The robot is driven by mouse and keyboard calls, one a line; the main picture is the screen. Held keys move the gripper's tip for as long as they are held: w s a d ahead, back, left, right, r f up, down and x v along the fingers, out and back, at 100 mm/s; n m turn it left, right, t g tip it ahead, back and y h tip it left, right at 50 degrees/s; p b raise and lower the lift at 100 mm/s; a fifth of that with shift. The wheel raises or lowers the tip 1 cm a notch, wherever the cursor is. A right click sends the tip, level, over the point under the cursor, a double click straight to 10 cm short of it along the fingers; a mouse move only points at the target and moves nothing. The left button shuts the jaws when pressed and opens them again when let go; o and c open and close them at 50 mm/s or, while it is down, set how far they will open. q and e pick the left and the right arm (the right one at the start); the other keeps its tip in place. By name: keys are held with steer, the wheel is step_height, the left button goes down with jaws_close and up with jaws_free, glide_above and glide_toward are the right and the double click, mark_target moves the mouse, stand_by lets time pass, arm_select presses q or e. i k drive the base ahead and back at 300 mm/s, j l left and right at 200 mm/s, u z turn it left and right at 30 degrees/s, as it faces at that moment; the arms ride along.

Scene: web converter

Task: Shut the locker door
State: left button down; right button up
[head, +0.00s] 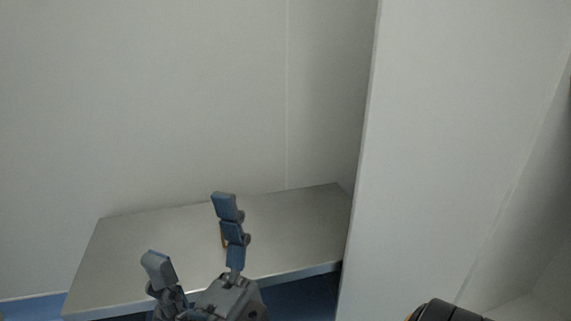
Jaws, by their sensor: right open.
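A tall, pale, flat panel (440,130) stands upright on the right of the head view. It looks like the locker door, but its hinge and handle do not show, so I cannot tell for sure or say how far open it is. My right gripper (190,232) is at the bottom, left of the panel and apart from it in the picture. Its two fingers are spread and nothing shows between them.
A grey metal bench or table top (290,225) lies behind the gripper, against a plain pale wall (140,100). A small brownish thing is mostly hidden behind one finger. Blue floor (305,298) shows below the top.

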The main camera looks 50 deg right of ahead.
mark_target(458, 91)
steer(key=z, duration=3.5)
